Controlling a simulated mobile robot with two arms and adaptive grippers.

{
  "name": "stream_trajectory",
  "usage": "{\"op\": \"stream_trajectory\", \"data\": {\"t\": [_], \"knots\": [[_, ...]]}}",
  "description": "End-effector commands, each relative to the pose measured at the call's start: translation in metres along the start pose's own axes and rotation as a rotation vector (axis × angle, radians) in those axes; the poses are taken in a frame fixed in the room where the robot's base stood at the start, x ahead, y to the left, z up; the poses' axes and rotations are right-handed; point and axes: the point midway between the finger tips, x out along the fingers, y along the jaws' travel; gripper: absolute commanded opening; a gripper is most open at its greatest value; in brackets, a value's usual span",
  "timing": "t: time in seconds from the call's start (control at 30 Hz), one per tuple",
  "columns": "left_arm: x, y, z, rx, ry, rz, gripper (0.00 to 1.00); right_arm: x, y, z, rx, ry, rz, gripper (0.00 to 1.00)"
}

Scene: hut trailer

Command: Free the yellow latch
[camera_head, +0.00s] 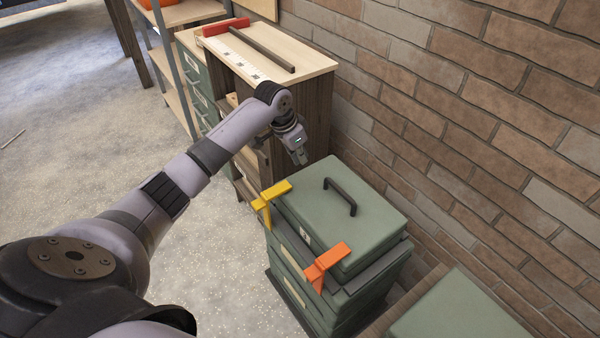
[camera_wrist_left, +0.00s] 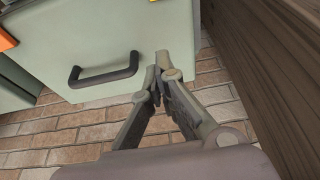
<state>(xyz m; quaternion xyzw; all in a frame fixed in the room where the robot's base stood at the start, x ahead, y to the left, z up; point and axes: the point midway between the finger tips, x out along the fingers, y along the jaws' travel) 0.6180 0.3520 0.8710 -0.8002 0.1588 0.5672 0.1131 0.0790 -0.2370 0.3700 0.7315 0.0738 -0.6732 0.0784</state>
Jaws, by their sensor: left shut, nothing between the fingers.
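The yellow latch (camera_head: 277,190) sits on the near left edge of the green case's lid (camera_head: 345,232), its arm hanging down the case's side. In the left wrist view, only a small sliver of it may show at the top edge. My left gripper (camera_head: 300,161) is above and behind the latch, near the lid's far corner, apart from the latch. Its fingers are shut and empty; the wrist view also shows the closed fingertips (camera_wrist_left: 160,68) beside the lid's edge. An orange latch (camera_head: 327,264) sits on the same lid side. My right gripper is not in view.
A black handle (camera_head: 341,195) stands on the lid. A wooden cabinet (camera_head: 318,105) stands close behind the gripper, with a red-ended tool (camera_head: 226,27) on top. A brick wall (camera_head: 480,110) runs along the right. Open floor (camera_head: 215,255) lies left of the case.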

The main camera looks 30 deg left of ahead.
Motion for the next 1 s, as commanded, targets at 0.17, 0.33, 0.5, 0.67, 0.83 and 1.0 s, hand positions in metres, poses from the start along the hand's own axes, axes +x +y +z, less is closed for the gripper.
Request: {"op": "stream_trajectory", "data": {"t": [0.17,0.33,0.5,0.67,0.83,1.0], "knots": [[0.024,0.001,0.001,-0.001,-0.004,0.002,0.00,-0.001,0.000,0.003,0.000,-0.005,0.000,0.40],[0.059,0.001,0.001,-0.002,-0.004,0.003,0.00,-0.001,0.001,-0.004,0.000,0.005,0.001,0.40],[0.089,0.001,0.000,-0.002,-0.001,0.002,0.00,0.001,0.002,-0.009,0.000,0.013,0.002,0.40],[0.091,-0.001,0.013,0.001,-0.003,-0.002,0.00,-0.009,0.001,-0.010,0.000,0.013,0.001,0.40],[0.086,0.000,0.031,0.001,-0.003,0.000,0.00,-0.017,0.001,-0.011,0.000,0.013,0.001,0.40],[0.084,0.000,0.038,0.001,-0.001,0.000,0.00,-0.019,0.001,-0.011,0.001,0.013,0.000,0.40]]}}
